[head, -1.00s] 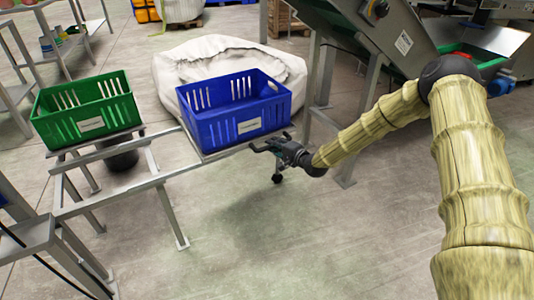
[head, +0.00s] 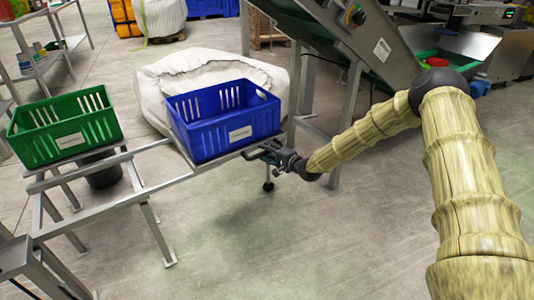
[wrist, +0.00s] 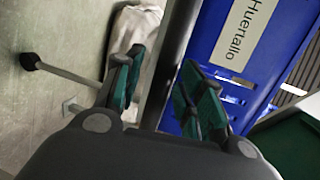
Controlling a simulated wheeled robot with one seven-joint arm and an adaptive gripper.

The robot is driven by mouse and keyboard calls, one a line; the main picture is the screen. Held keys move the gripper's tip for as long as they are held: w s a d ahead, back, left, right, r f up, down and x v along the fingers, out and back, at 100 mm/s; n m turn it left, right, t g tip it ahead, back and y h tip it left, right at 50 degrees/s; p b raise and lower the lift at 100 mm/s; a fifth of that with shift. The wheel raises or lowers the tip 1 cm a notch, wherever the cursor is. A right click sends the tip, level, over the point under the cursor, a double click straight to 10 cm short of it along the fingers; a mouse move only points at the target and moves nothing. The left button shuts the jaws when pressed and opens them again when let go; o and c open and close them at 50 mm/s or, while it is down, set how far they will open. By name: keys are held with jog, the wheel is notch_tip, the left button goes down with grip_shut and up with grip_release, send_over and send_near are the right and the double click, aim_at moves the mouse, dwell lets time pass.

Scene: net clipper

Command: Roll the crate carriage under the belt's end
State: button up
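The blue crate (head: 226,135) sits upright on the carriage (head: 206,167), a flat grey platform on metal rails (head: 110,200). The crate stands at the rails' right end, just left of the belt's end (head: 290,12). My gripper (head: 263,153) is at the carriage's right front edge, low beside the crate. In the wrist view its two green-padded fingers (wrist: 158,88) stand apart, with a grey bar (wrist: 178,45) running between or behind them. I see no clear contact with that bar. The blue crate (wrist: 275,40) with its white label fills the upper right there.
A green crate (head: 65,140) stands at the rails' left end. A white bulk bag (head: 150,95) lies slumped behind the blue crate. The conveyor's legs (head: 347,125) stand right of my gripper. A shelf (head: 45,60) is at far left. The floor in front is clear.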

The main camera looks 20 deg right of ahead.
jog(key=shift+a, duration=0.25)
jog(key=v, duration=1.2)
jog(key=shift+d+f, duration=0.1)
